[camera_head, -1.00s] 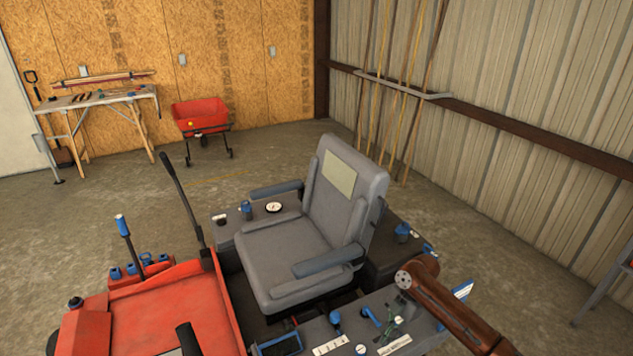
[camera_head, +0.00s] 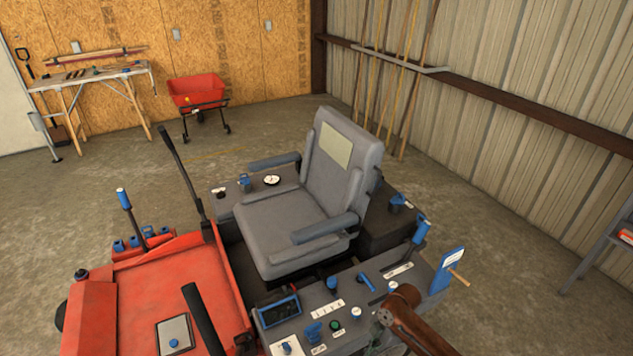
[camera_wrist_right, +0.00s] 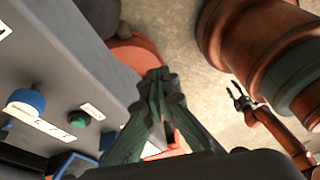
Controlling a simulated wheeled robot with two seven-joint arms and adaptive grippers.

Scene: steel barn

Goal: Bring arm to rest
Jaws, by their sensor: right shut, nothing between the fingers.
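My right arm (camera_head: 408,322) comes in from the lower right of the head view, over the grey side console of the red machine. Its gripper is mostly hidden there. In the right wrist view my right gripper (camera_wrist_right: 158,78) is shut and empty, its green-grey fingertips together beside the console's face. A blue knob (camera_wrist_right: 25,103) and a green button (camera_wrist_right: 80,121) are on that face, left of the fingers. Another arm with its gripper (camera_wrist_right: 240,98), which looks to be my left one, hangs at the right with fingers apart and nothing between them. It is outside the head view.
The console (camera_head: 345,291) carries several blue levers and knobs. A blue tag holder (camera_head: 447,270) stands up near my right arm. The grey seat (camera_head: 290,225) is beyond the console. A grey rack (camera_head: 612,240) is at the right edge, with open floor (camera_head: 510,265) between.

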